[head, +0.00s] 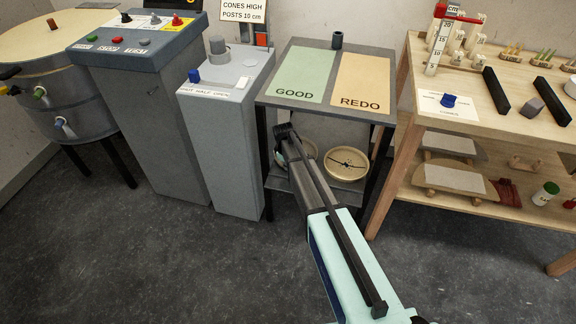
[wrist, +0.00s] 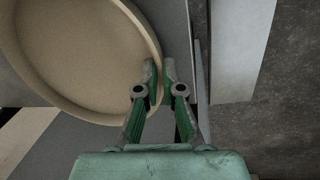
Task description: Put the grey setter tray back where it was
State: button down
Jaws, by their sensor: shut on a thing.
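My gripper (wrist: 160,72) shows in the wrist view with its two green-and-grey fingers close together on the rim of a round, shallow beige tray (wrist: 85,55). The tray fills the upper left of that view and looks empty. My fingertips are hidden there. I cannot make out a clearly grey setter tray.
A second round cream dish (head: 345,164) with dark lines sits on the low shelf, right of my arm. The table top (head: 332,70) above has GOOD and REDO fields and a small dark cylinder (head: 337,40). A wooden bench (head: 405,105) stands right; grey cabinets (head: 225,150) stand left.

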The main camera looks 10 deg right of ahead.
jog(key=shift+f, duration=0.4)
jog(key=c, duration=1.2)
grip_release()
jog(key=shift+c, duration=0.2)
notch_tip(320, 180, up, 8)
jog(key=s, duration=0.1)
jog(key=shift+a+f, duration=0.25)
jog(key=shift+a, duration=0.1)
